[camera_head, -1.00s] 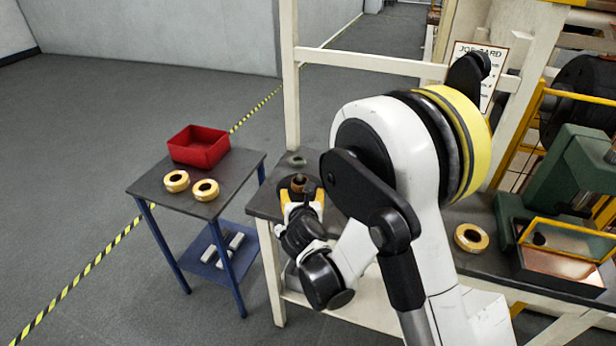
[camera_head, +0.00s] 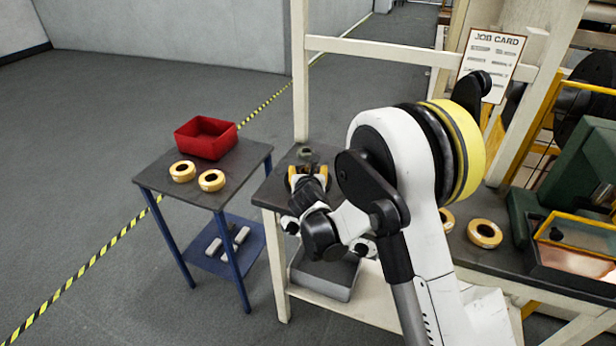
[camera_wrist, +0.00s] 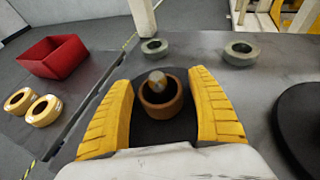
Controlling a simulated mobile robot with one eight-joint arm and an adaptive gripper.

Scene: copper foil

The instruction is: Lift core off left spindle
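In the wrist view a brown core (camera_wrist: 161,106) sits around a metal spindle (camera_wrist: 157,79), whose rounded tip shows inside the core's top. My gripper (camera_wrist: 161,112) has one yellow finger on each side of the core. The fingers stand apart, and a narrow dark gap seems to show between each finger and the core. In the head view my gripper (camera_head: 308,178) is low over the left end of the bench, and the core is not clearly visible there.
Two grey-green rings (camera_wrist: 154,47) (camera_wrist: 241,52) lie beyond the core. A dark round disc (camera_wrist: 300,120) is at the right. A side table (camera_head: 228,185) holds a red bin (camera_head: 206,140) and two yellow rolls (camera_head: 182,171) (camera_head: 211,180). Another yellow roll (camera_head: 485,233) lies right of my arm.

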